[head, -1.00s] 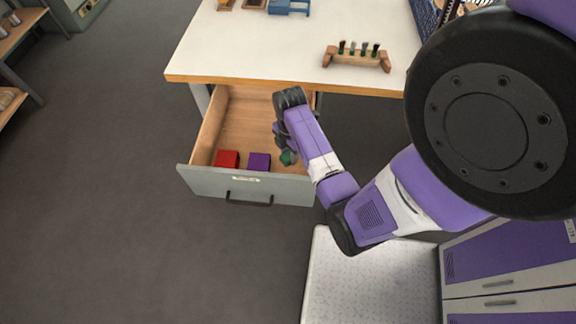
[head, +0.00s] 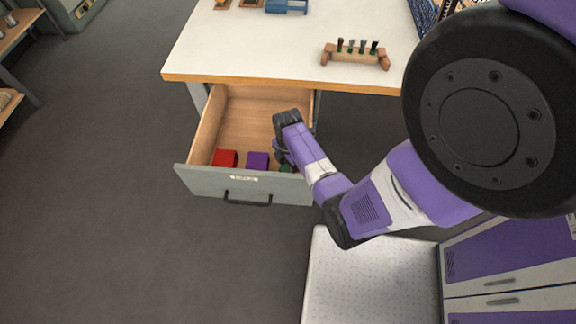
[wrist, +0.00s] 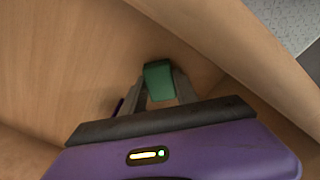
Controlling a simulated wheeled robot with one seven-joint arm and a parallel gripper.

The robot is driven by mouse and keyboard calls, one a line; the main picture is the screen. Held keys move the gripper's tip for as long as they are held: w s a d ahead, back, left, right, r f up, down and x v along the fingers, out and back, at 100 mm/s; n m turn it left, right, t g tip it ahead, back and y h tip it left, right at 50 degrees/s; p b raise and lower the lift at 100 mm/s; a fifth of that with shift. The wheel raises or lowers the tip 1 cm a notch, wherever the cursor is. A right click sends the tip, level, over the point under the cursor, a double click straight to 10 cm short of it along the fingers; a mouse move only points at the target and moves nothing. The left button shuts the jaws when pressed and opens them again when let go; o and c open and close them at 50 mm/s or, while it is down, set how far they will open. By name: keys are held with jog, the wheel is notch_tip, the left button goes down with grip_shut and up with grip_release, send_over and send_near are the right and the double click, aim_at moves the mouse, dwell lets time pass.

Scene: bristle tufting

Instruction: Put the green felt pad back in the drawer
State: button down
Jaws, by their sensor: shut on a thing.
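The green felt pad (wrist: 158,80) is between the two fingers of my gripper (wrist: 160,92), which is shut on it. In the head view the green pad (head: 286,168) shows only in part, below my gripper (head: 284,160), at the right front of the open drawer (head: 190,178). In the wrist view the wooden drawer floor and walls surround the pad. I cannot tell whether the pad touches the drawer floor.
A red block (head: 225,158) and a purple block (head: 257,161) lie in the drawer to the left of my gripper. The white worktop (head: 260,45) is above and behind the drawer, with a wooden rack (head: 356,57) on it. The drawer's back is clear.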

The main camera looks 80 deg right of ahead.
jog(key=shift+f, duration=0.2)
jog(key=c, duration=0.9)
grip_release()
jog(key=shift+r, duration=0.1)
notch_tip(320, 180, up, 12)
jog(key=shift+r+p, duration=0.15)
jog(key=shift+p, duration=0.55)
